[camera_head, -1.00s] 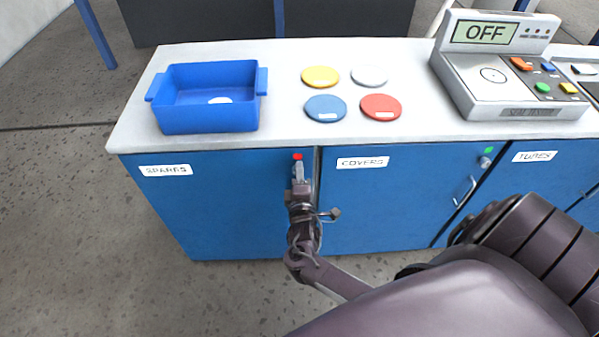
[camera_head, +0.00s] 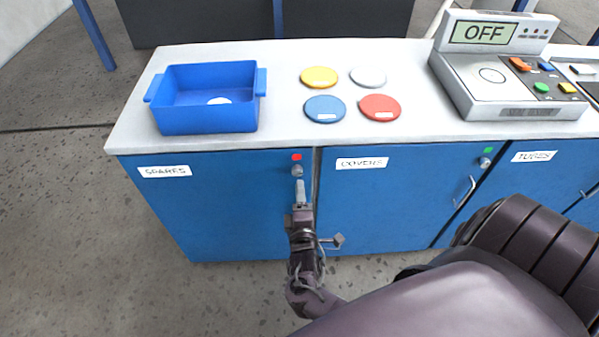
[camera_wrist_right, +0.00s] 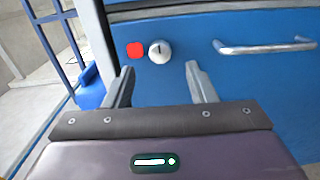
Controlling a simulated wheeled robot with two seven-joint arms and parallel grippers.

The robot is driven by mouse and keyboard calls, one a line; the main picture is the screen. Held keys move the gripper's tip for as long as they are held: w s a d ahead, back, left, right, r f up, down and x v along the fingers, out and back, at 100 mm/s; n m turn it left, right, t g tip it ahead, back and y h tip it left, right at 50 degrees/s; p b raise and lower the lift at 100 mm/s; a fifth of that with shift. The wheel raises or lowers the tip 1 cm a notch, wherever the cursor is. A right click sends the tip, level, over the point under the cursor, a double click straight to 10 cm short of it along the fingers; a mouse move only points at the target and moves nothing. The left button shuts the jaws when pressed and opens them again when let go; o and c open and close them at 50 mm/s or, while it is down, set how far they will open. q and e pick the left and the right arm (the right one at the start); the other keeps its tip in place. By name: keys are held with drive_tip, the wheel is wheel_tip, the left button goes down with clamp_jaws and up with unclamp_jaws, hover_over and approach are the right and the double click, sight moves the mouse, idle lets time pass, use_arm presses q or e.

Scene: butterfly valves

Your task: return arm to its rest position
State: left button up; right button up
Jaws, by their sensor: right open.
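My right gripper (camera_head: 300,192) is in front of the blue cabinet, just below a round lock knob (camera_head: 297,170) with a red marker (camera_head: 297,157) above it on the SPARES door (camera_head: 225,215). In the right wrist view my right gripper (camera_wrist_right: 160,84) is open, with nothing between its fingers. The knob (camera_wrist_right: 159,52) and red marker (camera_wrist_right: 135,49) lie beyond the fingertips, apart from them. My left gripper does not show.
A handle (camera_wrist_right: 262,47) sticks out of the cabinet front. The floor at left (camera_head: 70,220) is clear.

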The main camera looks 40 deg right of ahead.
drive_tip(key=shift+s+a, duration=0.15)
drive_tip(key=shift+s, duration=0.1)
idle(0.3)
drive_tip(key=s+a+f+m+g+y, duration=0.1)
drive_tip(key=s+f+g+y, duration=0.3)
drive_tip(key=f, duration=0.8)
drive_tip(key=s+a+f+m+g+y, duration=0.15)
drive_tip(key=s+f, duration=0.35)
drive_tip(key=f, duration=0.6)
drive_tip(key=s+a+f+m+g+y, duration=0.1)
drive_tip(key=s+f+m+g, duration=0.1)
drive_tip(key=s+f, duration=0.5)
drive_tip(key=s+a+f+m+g+y, duration=0.1)
drive_tip(key=s+f+g, duration=0.3)
drive_tip(key=s, duration=0.8)
wheel_tip(320, 180, down, 3)
drive_tip(key=shift+s+a+r+m+y, duration=0.2)
drive_tip(key=shift+a+m+y, duration=0.25)
drive_tip(key=shift+m, duration=0.4)
drive_tip(key=s+g, duration=0.1)
drive_tip(key=s, duration=0.1)
drive_tip(key=s+f+m+g, duration=0.1)
drive_tip(key=s, duration=0.2)
drive_tip(key=s+a+f+m+g, duration=0.1)
drive_tip(key=s, duration=0.2)
drive_tip(key=shift+f+y, duration=0.15)
drive_tip(key=shift+y, duration=0.25)
drive_tip(key=shift+c, duration=0.3)
